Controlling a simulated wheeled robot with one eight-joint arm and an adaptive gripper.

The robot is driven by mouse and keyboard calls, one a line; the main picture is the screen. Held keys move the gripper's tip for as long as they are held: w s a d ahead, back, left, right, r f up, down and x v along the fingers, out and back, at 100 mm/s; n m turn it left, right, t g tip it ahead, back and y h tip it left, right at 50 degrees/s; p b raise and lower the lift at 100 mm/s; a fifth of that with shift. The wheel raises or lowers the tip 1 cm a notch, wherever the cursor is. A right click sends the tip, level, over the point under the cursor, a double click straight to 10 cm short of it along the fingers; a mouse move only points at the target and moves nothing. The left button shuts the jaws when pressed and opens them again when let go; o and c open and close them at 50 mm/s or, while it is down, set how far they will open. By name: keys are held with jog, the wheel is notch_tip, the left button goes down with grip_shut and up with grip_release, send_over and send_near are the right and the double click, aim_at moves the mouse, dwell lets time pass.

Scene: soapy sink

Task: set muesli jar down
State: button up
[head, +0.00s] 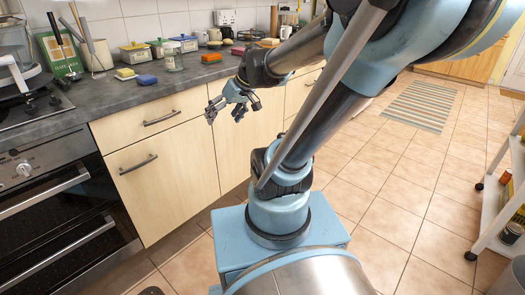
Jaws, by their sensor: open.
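My gripper (228,112) is open and empty, in front of the drawer fronts and just below the worktop edge. A small clear jar with a pale lid (173,58) stands upright on the grey worktop (185,85), at the upper left of my gripper and apart from it. It looks like the muesli jar, but its contents are too small to make out.
Several lidded pots line the wall behind. A hob (30,105) is at left. A white trolley (497,205) stands right, with open tiled floor between.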

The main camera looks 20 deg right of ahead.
jog(key=s+d+f+m+g+h, duration=0.1)
jog(key=s+d+f+m+h, duration=0.3)
jog(key=s+d+f, duration=0.4)
jog(key=s+d+h, duration=0.1)
jog(key=s+d, duration=0.2)
jog(key=s, duration=0.1)
jog(key=shift+s+g, duration=0.25)
jog(key=shift+g, duration=0.15)
jog(key=shift+f, duration=0.1)
jog(key=shift+w+f, duration=0.2)
jog(key=shift+w, duration=0.2)
